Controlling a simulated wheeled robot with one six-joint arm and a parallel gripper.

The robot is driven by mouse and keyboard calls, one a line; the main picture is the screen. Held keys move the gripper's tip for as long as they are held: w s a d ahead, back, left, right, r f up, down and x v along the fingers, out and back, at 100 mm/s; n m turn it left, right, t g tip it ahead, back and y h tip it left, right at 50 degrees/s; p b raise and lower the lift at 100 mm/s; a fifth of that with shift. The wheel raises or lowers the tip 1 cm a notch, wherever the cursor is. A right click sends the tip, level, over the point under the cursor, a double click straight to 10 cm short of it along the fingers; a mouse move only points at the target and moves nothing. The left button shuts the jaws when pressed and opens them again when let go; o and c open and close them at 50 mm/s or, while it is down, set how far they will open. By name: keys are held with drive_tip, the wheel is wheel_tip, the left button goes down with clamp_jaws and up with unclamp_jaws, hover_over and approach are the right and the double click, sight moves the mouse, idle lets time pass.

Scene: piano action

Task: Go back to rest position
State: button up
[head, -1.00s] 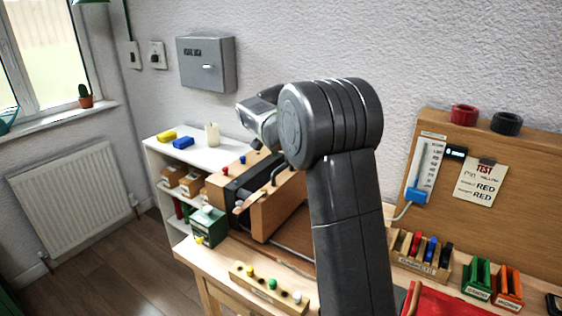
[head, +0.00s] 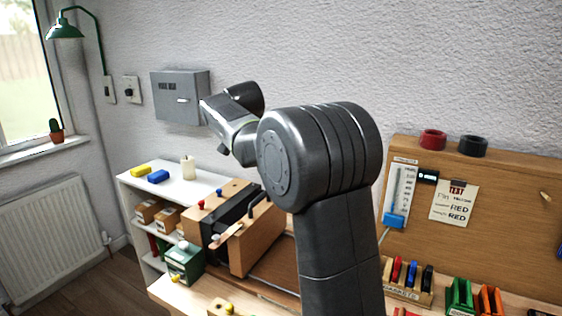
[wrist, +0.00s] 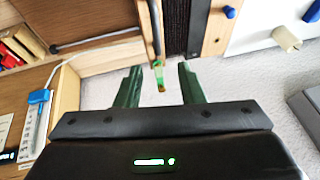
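My gripper (wrist: 159,84) is open in the wrist view, with its two dark green fingers well apart. Nothing is clasped between them. A dark rod with a green and amber tip (wrist: 158,76) shows in the gap, apart from both fingers. In the head view my arm is raised and bent over the bench, with its wrist end in front of the wall. The fingers cannot be made out there. The wooden piano action (head: 262,240) stands on the bench below my wrist.
A grey wall box (head: 180,97) hangs behind my wrist. A white shelf (head: 205,181) with blocks stands at left. The green lamp (head: 65,28) is at upper left.

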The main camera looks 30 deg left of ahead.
sight(260, 196)
drive_tip(key=p+x, duration=0.1)
drive_tip(key=x, duration=1.3)
drive_tip(key=shift+d, duration=0.15)
drive_tip(key=shift+d+r, duration=0.1)
drive_tip(key=shift+d, duration=0.15)
